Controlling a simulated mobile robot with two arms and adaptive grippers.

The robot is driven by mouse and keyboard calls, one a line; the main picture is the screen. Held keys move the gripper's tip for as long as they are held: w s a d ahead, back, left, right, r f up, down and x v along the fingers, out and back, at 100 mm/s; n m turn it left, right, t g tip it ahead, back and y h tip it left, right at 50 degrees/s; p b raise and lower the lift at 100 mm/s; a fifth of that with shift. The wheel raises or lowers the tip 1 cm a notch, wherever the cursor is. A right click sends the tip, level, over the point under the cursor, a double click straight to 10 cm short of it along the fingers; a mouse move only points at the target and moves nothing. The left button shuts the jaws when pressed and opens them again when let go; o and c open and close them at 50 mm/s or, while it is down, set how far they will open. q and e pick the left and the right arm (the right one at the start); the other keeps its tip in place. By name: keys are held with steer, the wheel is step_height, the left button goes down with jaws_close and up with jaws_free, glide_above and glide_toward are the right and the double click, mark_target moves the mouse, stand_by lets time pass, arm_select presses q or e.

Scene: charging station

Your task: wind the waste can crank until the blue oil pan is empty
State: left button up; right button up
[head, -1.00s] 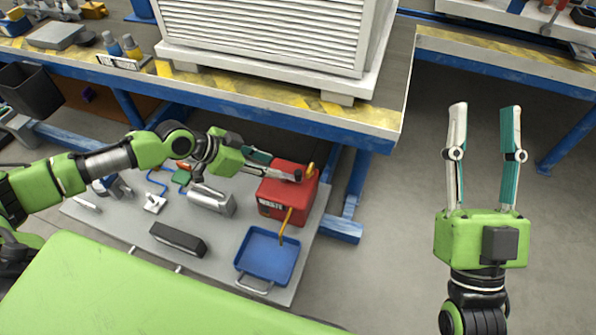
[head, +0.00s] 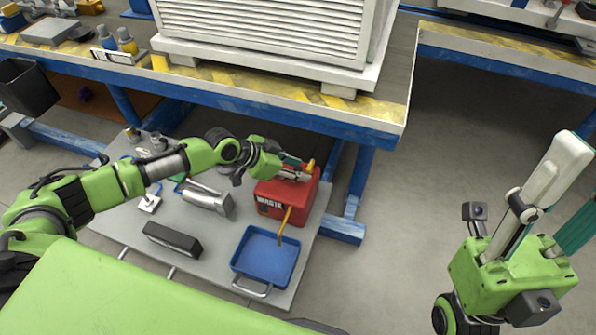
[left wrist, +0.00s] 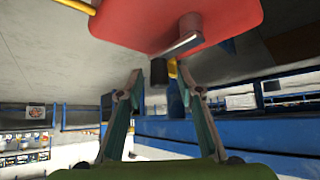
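The red waste can (head: 272,209) stands on the grey sheet under the bench. A yellow tube (head: 284,224) runs from it into the blue oil pan (head: 252,276) in front; I cannot tell how much oil is in the pan. My left gripper (head: 303,171) is at the top of the can. In the left wrist view, the red can (left wrist: 130,20) fills the top, with the grey crank arm (left wrist: 180,45) and its dark handle (left wrist: 159,71). The left fingers (left wrist: 160,83) are apart on either side of the handle, with gaps. My right gripper (head: 577,190) is open and empty at the right.
The bench (head: 330,118) with a blue edge overhangs behind and above the can, its blue leg (head: 358,185) close to the can's right. A dark box (head: 172,240) and a metal canister (head: 207,199) lie left of the pan. The floor at right is clear.

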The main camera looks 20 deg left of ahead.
arm_select(q)
steer(key=shift+w+d+f, duration=0.15)
jaws_close()
